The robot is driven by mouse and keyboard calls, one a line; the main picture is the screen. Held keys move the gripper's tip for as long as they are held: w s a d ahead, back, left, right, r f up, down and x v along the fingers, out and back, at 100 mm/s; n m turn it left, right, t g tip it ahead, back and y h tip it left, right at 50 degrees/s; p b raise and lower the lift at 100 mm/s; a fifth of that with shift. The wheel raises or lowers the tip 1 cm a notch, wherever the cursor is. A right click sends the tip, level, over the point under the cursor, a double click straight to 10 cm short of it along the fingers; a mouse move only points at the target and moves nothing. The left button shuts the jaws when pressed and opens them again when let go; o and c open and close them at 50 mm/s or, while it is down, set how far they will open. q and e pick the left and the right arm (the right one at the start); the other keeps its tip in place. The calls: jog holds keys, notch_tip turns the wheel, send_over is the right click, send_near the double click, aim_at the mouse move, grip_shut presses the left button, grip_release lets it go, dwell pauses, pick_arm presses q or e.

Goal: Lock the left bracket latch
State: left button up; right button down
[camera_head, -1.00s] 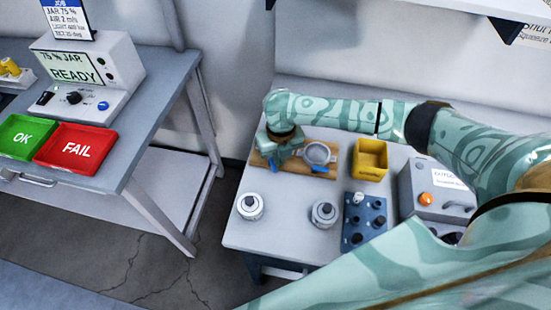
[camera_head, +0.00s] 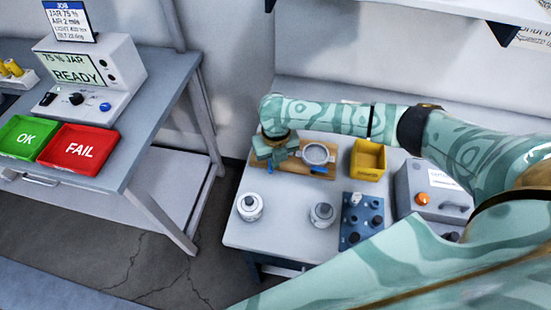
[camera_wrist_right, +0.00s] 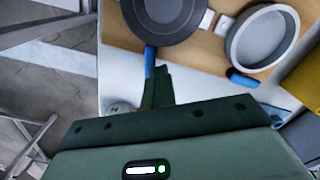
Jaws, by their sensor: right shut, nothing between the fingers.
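The left bracket on the wooden board (camera_wrist_right: 205,48) holds a dark round disc (camera_wrist_right: 165,14), seen at the top of the right wrist view. Its blue latch handle (camera_wrist_right: 150,62) points down from the bracket's lower edge. My right gripper (camera_wrist_right: 160,75) is shut and empty, its fingertips right beside this handle; I cannot tell whether they touch. My left gripper is not in view.
A yellow bin (camera_head: 368,160) stands right of the board. Two round white-grey canisters (camera_head: 250,207) (camera_head: 322,215), a blue block with dark knobs (camera_head: 362,220) and a grey box with an orange button (camera_head: 423,198) occupy the table.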

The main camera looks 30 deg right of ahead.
jog(key=shift+s+a+f, duration=0.6)
jog(key=shift+s+a, duration=0.1)
jog(key=shift+r+p, duration=0.1)
jog(key=shift+p, duration=0.2)
jog(key=shift+w+r+p, duration=0.1)
jog(key=shift+r+p, duration=0.45)
jog(key=shift+p, duration=0.05)
notch_tip(320, 180, up, 2)
jog(key=shift+d+r+p, duration=0.1)
jog(key=shift+p, duration=0.85)
jog(key=r+p, duration=0.3)
jog(key=shift+d, duration=0.3)
